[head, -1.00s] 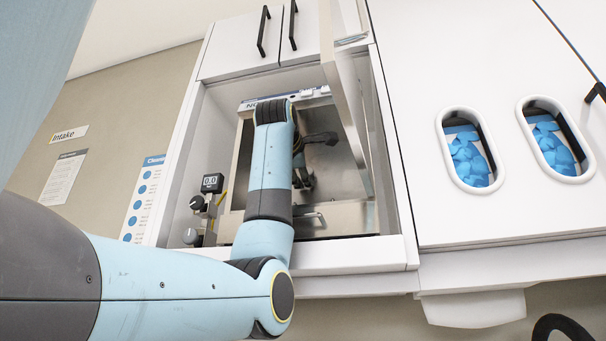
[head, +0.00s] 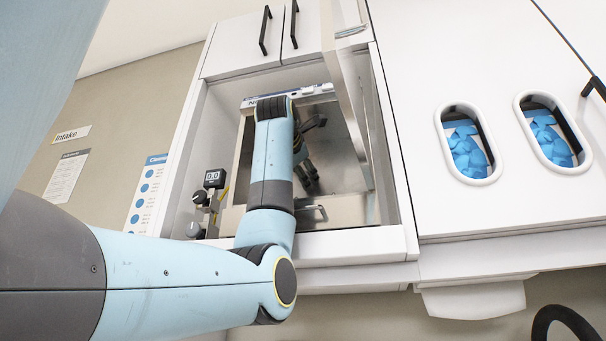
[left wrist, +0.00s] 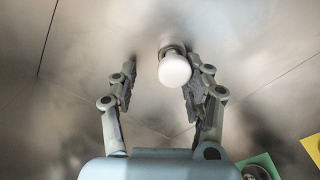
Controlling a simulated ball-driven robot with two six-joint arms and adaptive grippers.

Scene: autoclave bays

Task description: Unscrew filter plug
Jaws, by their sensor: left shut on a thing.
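The filter plug (left wrist: 174,69) is a white rounded knob on a short metallic stem at the chamber's steel surface. It shows in the left wrist view, up between the fingers of my left gripper (left wrist: 161,82). In the head view my left gripper (head: 310,176) is inside the open autoclave chamber (head: 345,150), partly hidden by my forearm. The plug cannot be made out there. My right gripper is not in view.
The chamber door (head: 352,110) stands open along the right side. A gauge (head: 214,179) with knobs is left of the chamber. Green (left wrist: 262,163) and yellow (left wrist: 313,150) patches show at the wrist view's lower right.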

